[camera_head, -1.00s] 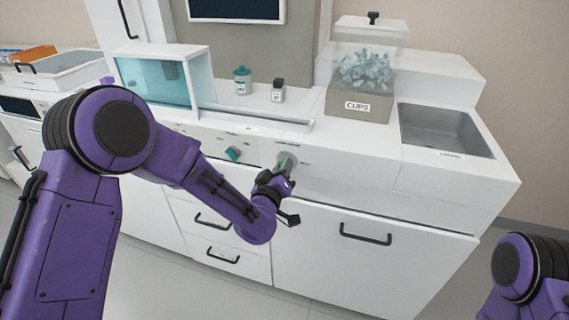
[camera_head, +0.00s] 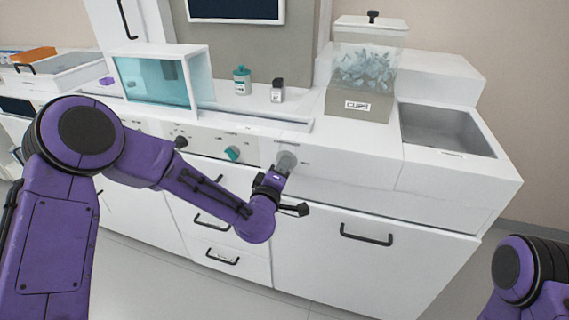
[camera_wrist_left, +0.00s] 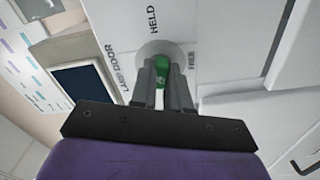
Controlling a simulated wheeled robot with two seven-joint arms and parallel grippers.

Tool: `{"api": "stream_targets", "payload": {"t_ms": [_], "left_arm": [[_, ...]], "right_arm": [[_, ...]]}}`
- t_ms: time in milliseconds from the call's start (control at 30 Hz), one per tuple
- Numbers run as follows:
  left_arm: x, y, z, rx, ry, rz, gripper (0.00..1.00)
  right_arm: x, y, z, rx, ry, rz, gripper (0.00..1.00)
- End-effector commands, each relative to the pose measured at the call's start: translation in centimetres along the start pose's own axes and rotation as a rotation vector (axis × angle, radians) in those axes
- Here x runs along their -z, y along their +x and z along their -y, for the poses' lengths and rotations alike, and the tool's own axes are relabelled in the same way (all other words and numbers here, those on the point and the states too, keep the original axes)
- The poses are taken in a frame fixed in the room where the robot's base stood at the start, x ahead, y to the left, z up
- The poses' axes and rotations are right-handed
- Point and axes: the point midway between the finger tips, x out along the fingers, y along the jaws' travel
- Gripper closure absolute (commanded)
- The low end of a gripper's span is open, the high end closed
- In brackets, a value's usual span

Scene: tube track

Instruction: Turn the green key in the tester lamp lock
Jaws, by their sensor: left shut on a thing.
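The green key (camera_wrist_left: 161,70) sits in a round grey lock plate on the white front panel. In the left wrist view it is between the two fingers of my left gripper (camera_wrist_left: 162,90), which is shut on it. Labels around the plate read "LAMP DOOR" and "HELD", with a smaller word on the right that is hard to read. In the head view the lock plate (camera_head: 287,160) shows just beyond my left gripper (camera_head: 279,173), and the key is hidden there. My right gripper is out of view; only part of that arm shows at the lower right.
A teal knob (camera_head: 232,153) and a dark knob (camera_head: 181,142) are left of the lock on the same panel. A sink (camera_head: 440,128) is at the right.

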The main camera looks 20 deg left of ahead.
Motion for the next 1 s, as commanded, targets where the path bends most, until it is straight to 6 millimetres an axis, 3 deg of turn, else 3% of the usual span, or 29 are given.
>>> {"api": "stream_targets", "payload": {"t_ms": [133, 400, 500, 533, 600, 633, 900, 1000], "left_arm": [[-0.1, 0.0, 0.2, 0.001, -0.168, 0.001, 1.00], [-0.1, 0.0, 0.1, 0.001, -0.191, 0.002, 1.00], [-0.1, 0.0, 0.3, 0.001, -0.273, 0.001, 1.00], [-0.1, 0.0, 0.2, 0.001, -0.294, 0.001, 0.81], [-0.1, 0.0, 0.0, 0.000, -0.286, 0.002, 0.58], [-0.1, 0.0, 0.0, 0.000, -0.285, 0.002, 0.55], [-0.1, -0.1, 0.0, 0.000, -0.283, 0.002, 0.55], [-0.1, -1.1, 0.1, 0.000, -0.283, 0.002, 0.55]], "right_arm": [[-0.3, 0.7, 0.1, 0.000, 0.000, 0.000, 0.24], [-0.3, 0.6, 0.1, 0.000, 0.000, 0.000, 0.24], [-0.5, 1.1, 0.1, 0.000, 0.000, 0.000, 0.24], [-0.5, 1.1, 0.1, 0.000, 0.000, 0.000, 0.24], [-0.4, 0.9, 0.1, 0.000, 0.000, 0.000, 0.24], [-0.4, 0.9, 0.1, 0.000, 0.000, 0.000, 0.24], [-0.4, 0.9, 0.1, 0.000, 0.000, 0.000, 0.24], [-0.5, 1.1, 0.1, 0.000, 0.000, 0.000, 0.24]]}}
